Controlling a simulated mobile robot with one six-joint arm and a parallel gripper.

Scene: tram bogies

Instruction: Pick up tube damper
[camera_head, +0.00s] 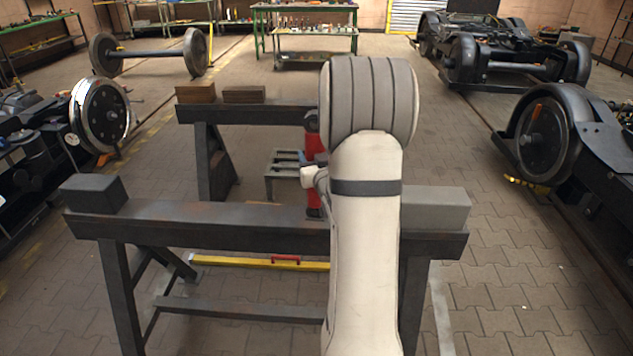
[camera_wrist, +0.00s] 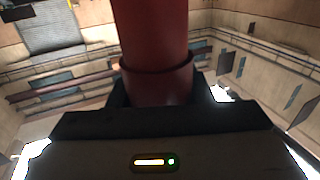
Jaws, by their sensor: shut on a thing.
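The tube damper (camera_head: 313,145) is red and stands upright in the head view, partly hidden behind my white arm. In the wrist view the red tube (camera_wrist: 150,35) fills the upper middle, with a collar at its lower part. My gripper (camera_wrist: 158,92) is shut on the damper, with dark jaw parts on both sides of the collar. In the head view the jaws are mostly hidden by my arm. I cannot tell whether the damper's lower end touches anything.
A dark steel trestle (camera_head: 200,225) crosses in front, with grey blocks on its ends. A second trestle (camera_head: 270,112) stands behind it. A yellow bar (camera_head: 240,262) with a red handle lies low behind the front trestle. Bogies (camera_head: 560,140) stand right; a wheelset (camera_head: 150,54) stands back left.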

